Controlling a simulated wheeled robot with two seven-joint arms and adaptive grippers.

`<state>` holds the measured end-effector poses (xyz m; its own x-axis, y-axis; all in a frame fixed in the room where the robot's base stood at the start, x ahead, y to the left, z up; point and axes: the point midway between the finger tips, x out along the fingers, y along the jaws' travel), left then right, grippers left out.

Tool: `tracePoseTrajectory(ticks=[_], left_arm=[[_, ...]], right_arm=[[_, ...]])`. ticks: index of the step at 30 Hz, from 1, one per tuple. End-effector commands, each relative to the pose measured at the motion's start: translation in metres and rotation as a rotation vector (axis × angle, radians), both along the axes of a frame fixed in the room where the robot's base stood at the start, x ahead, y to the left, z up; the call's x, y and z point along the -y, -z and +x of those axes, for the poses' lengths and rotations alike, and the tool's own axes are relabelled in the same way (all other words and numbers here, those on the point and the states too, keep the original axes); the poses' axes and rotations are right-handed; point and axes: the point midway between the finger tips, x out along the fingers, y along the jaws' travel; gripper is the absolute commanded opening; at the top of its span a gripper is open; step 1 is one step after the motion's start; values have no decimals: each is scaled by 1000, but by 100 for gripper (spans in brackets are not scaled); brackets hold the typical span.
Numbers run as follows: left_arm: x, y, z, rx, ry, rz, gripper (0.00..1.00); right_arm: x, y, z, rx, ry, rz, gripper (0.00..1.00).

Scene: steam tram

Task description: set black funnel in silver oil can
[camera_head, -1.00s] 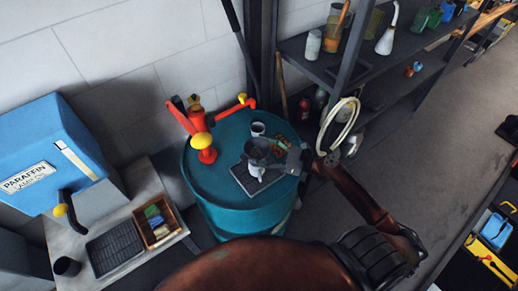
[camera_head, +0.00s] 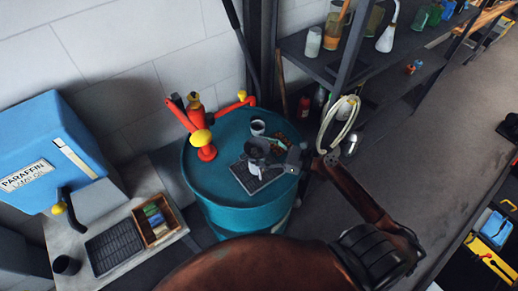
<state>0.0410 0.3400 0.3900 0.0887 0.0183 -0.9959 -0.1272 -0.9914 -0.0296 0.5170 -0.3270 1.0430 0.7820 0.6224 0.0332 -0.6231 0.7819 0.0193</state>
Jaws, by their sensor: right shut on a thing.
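The black funnel (camera_head: 257,147) is over the dark ribbed tray on top of the teal drum (camera_head: 228,215). A small silver shape, the oil can (camera_head: 256,169), shows directly below the funnel and is partly hidden by it. Whether the funnel's spout is inside the can or just above it I cannot tell. My right gripper (camera_head: 280,161) reaches in from the right and is shut at the funnel's right side, with its fingertips small and partly hidden. My left gripper is not in view.
A red hand pump (camera_head: 206,152) with yellow knobs stands on the drum, left of the funnel. A dark cup (camera_head: 257,127) stands behind it. A blue paraffin tank (camera_head: 45,150) and a wooden box (camera_head: 158,234) are at left. Metal shelves (camera_head: 310,62) stand at back right.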

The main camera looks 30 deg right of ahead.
Motion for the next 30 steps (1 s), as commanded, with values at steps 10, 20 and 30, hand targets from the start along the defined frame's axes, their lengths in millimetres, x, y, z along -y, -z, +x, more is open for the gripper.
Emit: tracePoseTrajectory(ticks=[10,20,30], left_arm=[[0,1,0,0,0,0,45],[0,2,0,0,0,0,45],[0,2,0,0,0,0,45]], right_arm=[[0,6,0,0,0,1,49],[0,10,0,0,0,0,49],[0,10,0,0,0,0,90]])
